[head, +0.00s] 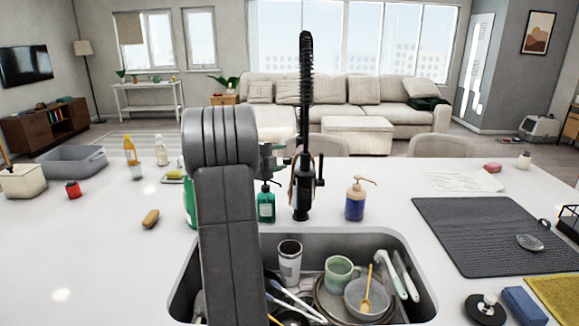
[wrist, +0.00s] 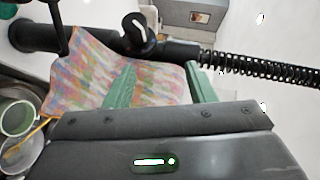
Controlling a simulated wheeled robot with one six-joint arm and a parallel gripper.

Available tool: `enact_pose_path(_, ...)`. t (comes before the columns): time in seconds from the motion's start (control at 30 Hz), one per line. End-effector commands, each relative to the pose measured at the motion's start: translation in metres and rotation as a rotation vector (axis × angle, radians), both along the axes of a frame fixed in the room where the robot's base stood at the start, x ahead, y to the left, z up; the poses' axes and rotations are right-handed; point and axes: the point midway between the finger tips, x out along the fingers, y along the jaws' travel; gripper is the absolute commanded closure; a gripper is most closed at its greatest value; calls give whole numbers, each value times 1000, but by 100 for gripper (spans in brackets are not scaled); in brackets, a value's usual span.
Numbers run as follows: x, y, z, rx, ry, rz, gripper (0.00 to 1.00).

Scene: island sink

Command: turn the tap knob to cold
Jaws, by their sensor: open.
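The black tap (head: 303,195) stands upright behind the sink, with a black lever-like part (head: 320,170) on its right side. In the wrist view the tap (wrist: 95,42) lies sideways across the top. A rounded black part with a pale mark (wrist: 138,30) sits on it; I cannot tell whether this is the knob. A colourful cloth (wrist: 80,80) hangs against the tap. My gripper (wrist: 160,85) is open, its two green fingers pointing at the tap, with cloth showing between them. In the head view my gripper (head: 275,157) is just left of the tap, partly hidden by my arm.
The sink (head: 415,285) holds a green mug (head: 340,270), a tumbler (head: 289,262), bowls and utensils. A green soap bottle (head: 266,206) stands left of the tap and a blue pump bottle (head: 355,203) right. A dark mat (head: 470,235) lies on the right counter.

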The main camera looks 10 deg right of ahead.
Motion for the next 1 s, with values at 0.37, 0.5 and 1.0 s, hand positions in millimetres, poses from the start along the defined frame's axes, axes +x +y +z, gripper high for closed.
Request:
enact_pose_path(0.37,-31,44,-30,80,-115,270,50)
enact_pose_path(0.5,-26,41,-31,85,-118,279,50)
enact_pose_path(1.0,48,-9,-41,84,-118,275,50)
